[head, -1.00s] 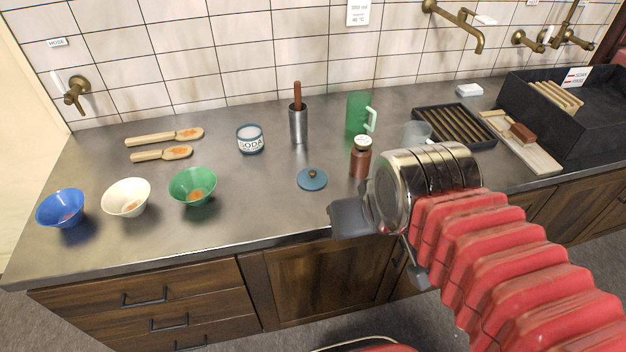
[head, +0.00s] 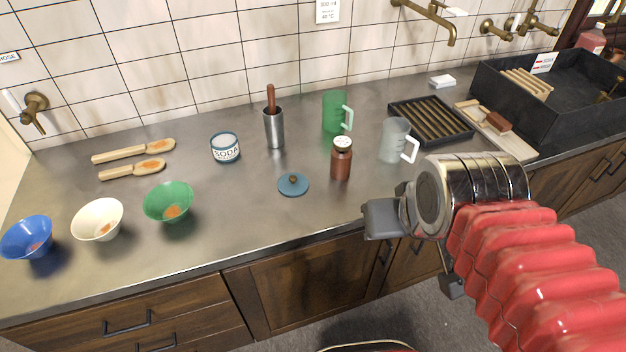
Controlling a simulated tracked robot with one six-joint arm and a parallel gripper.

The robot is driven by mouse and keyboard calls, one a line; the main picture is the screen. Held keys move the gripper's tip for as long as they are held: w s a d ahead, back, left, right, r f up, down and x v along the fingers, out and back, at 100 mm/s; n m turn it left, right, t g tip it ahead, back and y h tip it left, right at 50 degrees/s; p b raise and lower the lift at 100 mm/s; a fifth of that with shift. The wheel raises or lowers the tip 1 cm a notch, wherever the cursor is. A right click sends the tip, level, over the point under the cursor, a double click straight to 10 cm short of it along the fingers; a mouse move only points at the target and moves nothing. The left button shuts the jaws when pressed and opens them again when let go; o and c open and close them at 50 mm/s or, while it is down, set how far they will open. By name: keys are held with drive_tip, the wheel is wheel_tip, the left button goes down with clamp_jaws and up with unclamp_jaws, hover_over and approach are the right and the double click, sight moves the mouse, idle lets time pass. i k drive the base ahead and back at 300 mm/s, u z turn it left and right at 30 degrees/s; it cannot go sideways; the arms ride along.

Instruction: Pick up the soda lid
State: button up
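The soda lid (head: 293,185) is a small blue disc with a dark knob, lying flat on the metal counter in front of the brown bottle. The soda jar (head: 226,148), white with a blue band and "SODA" lettering, stands open behind it to the left. My gripper (head: 408,250) hangs in front of the counter's front edge, right of and nearer than the lid, clear of it. Its two dark fingers are spread well apart, with nothing seen between them.
A brown bottle (head: 341,160) stands close behind the lid to the right. A frosted mug (head: 394,141), a green mug (head: 334,112) and a steel cup (head: 274,129) are farther back. A green bowl (head: 168,202) is to the left. The counter in front of the lid is clear.

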sight(292, 184)
drive_tip(key=z, duration=0.3)
drive_tip(key=k, duration=0.7)
drive_tip(key=u, duration=1.3)
drive_tip(key=i, duration=1)
drive_tip(key=u, duration=0.05)
